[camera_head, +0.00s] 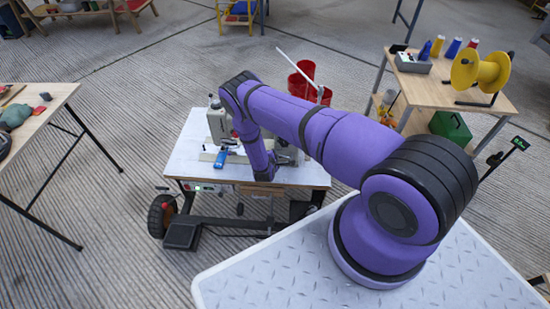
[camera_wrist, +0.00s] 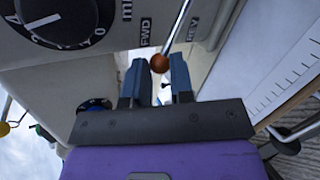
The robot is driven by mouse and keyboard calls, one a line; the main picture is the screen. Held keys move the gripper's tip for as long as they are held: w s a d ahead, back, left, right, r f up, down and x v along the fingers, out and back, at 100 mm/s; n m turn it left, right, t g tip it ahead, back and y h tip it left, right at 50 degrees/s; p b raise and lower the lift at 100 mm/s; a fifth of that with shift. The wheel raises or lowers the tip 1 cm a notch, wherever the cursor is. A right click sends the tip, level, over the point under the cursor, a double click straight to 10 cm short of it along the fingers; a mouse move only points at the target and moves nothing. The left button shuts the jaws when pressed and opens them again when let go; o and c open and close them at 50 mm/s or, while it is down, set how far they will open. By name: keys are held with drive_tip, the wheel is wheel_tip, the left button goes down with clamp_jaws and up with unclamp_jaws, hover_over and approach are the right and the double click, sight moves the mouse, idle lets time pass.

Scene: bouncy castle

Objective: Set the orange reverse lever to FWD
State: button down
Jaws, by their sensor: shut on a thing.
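The reverse lever is a thin metal rod with an orange-brown ball knob (camera_wrist: 159,63), seen in the wrist view. Its rod crosses the pale machine face between the printed FWD label (camera_wrist: 146,32) on the left and the REV label (camera_wrist: 193,28) on the right. My gripper (camera_wrist: 159,70) has its two blue fingers on either side of the knob and is shut on it. In the head view the pale sewing machine (camera_head: 219,122) stands on a white table (camera_head: 190,158). My arm hides the lever and most of my gripper there.
A black dial (camera_wrist: 62,16) sits on the machine face beside the FWD label. Red bins (camera_head: 300,82) stand behind the table. A wooden table (camera_head: 420,85) with a yellow spool (camera_head: 480,72) is at right.

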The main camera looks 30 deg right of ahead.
drive_tip(key=shift+r, duration=0.1)
idle(0.4)
drive_tip(key=c, duration=1)
unclamp_jaws()
drive_tip(key=v, duration=1)
drive_tip(key=shift+s+a+r, duration=0.15)
drive_tip(key=shift+s+r, duration=0.05)
drive_tip(key=shift+s, duration=0.15)
